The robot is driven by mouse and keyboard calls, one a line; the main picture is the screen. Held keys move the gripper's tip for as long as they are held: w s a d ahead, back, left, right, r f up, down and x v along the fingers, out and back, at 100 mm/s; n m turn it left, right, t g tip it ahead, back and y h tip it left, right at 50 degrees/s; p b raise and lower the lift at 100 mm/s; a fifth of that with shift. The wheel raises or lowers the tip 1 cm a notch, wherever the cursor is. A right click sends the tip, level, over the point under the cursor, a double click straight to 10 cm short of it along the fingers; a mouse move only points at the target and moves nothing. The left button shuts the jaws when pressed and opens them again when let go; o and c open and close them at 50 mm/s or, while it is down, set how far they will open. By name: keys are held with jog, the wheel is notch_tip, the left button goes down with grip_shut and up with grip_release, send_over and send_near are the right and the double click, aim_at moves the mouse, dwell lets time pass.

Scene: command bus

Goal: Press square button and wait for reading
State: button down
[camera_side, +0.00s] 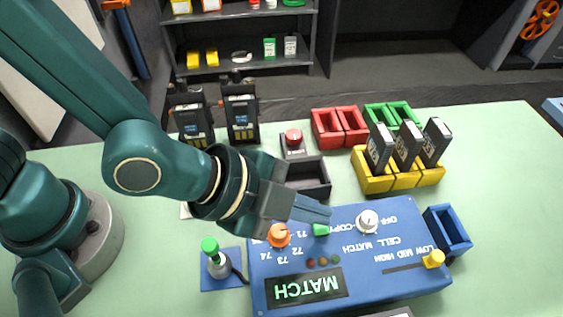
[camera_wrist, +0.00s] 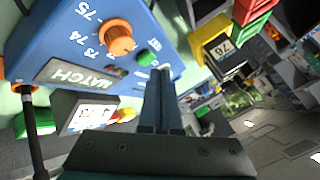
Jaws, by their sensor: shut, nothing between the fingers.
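The blue console (camera_side: 360,285) stands on the table, its lettering upside down in the side view. A small green button (camera_side: 321,230) that looks squarish sits on its top between the orange dial and the white knob; it also shows in the wrist view (camera_wrist: 148,58). My gripper (camera_side: 328,214) is shut and empty, its fingertips close to the green button. I cannot tell whether they touch it. The display (camera_side: 306,288) reads MATCH in lit green letters. In the wrist view, the fingertips (camera_wrist: 160,72) are just beside the button.
The orange dial (camera_side: 279,235) and white knob (camera_side: 367,221) flank the button. A yellow slider (camera_side: 433,259) is at the console's right. A green-topped stick (camera_side: 211,246) stands left. Yellow bins (camera_side: 372,184) hold dark cells; two radios (camera_side: 240,110) stand behind my arm.

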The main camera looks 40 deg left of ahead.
aim_at(311, 231)
jog(key=shift+f, duration=0.4)
jog(key=shift+f, duration=0.3)
dwell(0.6)
jog(key=shift+r, duration=0.75)
notch_tip(311, 231, up, 5)
jog(key=shift+r, duration=0.1)
dwell(0.5)
dwell(0.5)
